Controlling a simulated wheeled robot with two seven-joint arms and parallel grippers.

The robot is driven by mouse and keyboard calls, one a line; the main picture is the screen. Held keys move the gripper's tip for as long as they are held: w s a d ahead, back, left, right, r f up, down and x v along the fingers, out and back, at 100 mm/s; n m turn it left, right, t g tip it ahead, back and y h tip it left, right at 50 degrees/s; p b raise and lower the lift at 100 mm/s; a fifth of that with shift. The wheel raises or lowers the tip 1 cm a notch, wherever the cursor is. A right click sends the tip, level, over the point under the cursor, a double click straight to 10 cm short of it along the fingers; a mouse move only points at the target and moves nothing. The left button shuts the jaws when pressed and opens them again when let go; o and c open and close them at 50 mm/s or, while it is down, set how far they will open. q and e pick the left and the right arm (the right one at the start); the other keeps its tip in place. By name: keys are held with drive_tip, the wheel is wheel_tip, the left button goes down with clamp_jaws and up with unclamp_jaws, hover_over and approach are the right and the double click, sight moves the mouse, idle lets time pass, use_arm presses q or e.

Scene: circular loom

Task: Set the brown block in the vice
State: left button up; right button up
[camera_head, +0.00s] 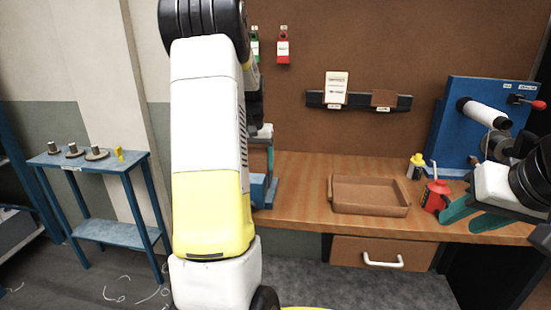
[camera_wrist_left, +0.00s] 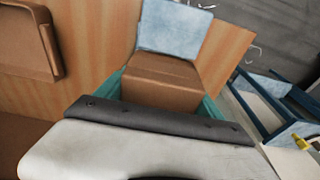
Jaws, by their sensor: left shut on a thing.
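The brown block (camera_wrist_left: 160,82) sits between the teal fingers of my left gripper (camera_wrist_left: 162,92), which is shut on it in the left wrist view. The vice's pale blue metal part (camera_wrist_left: 175,27) lies right beyond the block's far end; I cannot tell whether they touch. In the head view the blue vice (camera_head: 260,190) stands at the bench's left end, mostly hidden by my left arm, with a teal finger above it. The block is hidden there. My right gripper (camera_head: 476,215) has its teal fingers apart and empty at the bench's right end.
On the wooden bench (camera_head: 300,190) are a brown tray (camera_head: 370,197), a red can (camera_head: 435,197) and a yellow-topped bottle (camera_head: 416,166). A blue panel with a roller (camera_head: 488,115) stands at the back right. A blue side table (camera_head: 90,160) holds several small parts.

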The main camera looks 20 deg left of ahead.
sight(255, 152)
use_arm(q)
drive_tip(key=shift+f, duration=1.3)
drive_tip(key=o, duration=2.1)
drive_tip(key=r, duration=0.5)
drive_tip(key=s+r, duration=0.1)
drive_tip(key=r, duration=0.1)
drive_tip(key=shift+s+d+r, duration=0.1)
drive_tip(key=shift+d+r, duration=0.05)
drive_tip(key=shift+r, duration=0.2)
